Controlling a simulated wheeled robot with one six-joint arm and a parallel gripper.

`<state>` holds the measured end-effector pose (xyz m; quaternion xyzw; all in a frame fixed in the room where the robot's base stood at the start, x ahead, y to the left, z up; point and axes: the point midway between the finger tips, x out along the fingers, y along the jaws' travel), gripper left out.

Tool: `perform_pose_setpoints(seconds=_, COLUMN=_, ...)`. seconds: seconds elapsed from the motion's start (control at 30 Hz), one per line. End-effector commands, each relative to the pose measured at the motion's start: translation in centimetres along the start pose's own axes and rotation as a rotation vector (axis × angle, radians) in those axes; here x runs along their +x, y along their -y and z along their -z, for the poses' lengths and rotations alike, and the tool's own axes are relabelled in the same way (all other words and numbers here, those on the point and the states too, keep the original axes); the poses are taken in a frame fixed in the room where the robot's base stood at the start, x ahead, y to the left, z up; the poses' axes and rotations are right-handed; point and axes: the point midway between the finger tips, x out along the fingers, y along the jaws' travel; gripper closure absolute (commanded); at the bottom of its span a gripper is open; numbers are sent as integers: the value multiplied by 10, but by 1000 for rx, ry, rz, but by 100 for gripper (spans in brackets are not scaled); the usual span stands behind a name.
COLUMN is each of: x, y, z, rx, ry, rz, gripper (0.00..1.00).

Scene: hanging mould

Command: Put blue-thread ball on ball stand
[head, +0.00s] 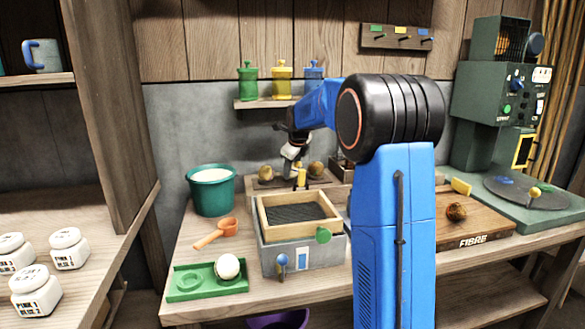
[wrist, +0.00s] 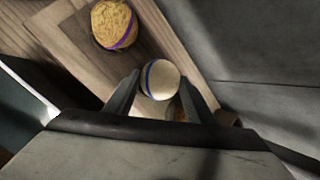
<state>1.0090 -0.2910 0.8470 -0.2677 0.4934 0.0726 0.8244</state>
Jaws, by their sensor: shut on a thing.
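In the wrist view a pale ball with a blue thread band (wrist: 160,79) sits between the two dark fingers of my gripper (wrist: 159,88), which is shut on it. In the head view my gripper (head: 296,165) is low over the back of the bench, behind the wooden-framed box; the held ball cannot be told apart there. A tan ball with a purple band (wrist: 114,24) rests on a wooden board (wrist: 77,58), up and left of the held ball. I cannot tell for sure which thing is the ball stand.
A wooden-framed box (head: 270,236) stands before my gripper. A green tray (head: 187,281) holds a white ball (head: 228,266). A teal bucket (head: 211,196) and an orange scoop (head: 215,234) are at left. A brown board (head: 480,222) bears a dark ball at right.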

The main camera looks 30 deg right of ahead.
Motion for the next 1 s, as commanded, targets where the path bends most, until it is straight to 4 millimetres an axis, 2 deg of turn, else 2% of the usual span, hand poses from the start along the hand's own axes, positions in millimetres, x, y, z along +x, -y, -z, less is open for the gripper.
perform_pose_setpoints(seconds=0.37, x=3, y=-2, z=2, rx=0, ry=-2, rz=-2, gripper=79)
perform_pose_setpoints(seconds=0.4, x=3, y=-2, z=2, rx=0, ry=-2, rz=-2, gripper=44)
perform_pose_setpoints(seconds=0.47, x=4, y=-2, z=2, rx=0, ry=-3, rz=-3, gripper=30)
perform_pose_setpoints(seconds=1.0, x=6, y=-6, z=4, rx=-1, ry=-9, rz=-11, gripper=31)
